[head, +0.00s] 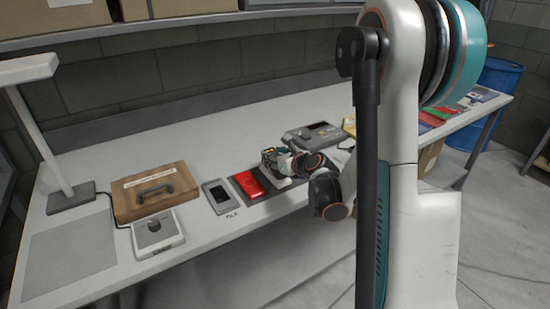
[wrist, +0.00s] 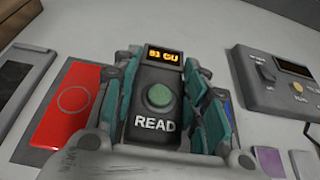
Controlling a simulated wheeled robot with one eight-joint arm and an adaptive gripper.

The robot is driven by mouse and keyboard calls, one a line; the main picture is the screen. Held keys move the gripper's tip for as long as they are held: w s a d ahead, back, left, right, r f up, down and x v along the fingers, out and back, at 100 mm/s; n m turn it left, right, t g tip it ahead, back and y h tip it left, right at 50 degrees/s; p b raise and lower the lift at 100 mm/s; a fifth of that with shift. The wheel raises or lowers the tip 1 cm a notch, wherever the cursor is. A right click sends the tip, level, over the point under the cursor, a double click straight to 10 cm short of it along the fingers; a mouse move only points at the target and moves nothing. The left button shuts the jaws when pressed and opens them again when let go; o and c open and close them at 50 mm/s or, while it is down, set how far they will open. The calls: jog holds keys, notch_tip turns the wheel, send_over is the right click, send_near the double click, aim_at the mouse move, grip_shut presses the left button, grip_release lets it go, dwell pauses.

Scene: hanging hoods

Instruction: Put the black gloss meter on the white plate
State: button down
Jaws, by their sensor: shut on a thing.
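The black gloss meter (wrist: 158,112) has a lit amber display, a green button and the word READ. My gripper (wrist: 160,82) is shut on it, with a teal finger along each side. In the head view my gripper (head: 287,161) is low over the bench, and the meter (head: 269,154) shows at its left. I cannot tell whether the meter touches what is below it. A red plate (wrist: 74,103) lies left of the meter; it also shows in the head view (head: 262,178).
A pale-framed dark panel (head: 218,196), a brown case (head: 150,197) and a small white device (head: 157,232) lie to the left. A grey instrument (head: 313,136) stands behind my gripper. A lamp (head: 40,135) stands at the far left. The back of the bench is clear.

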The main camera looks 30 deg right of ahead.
jog(key=shift+f, duration=0.55)
dwell(0.4)
jog(key=c, duration=0.9)
grip_release()
jog(key=v, duration=1.2)
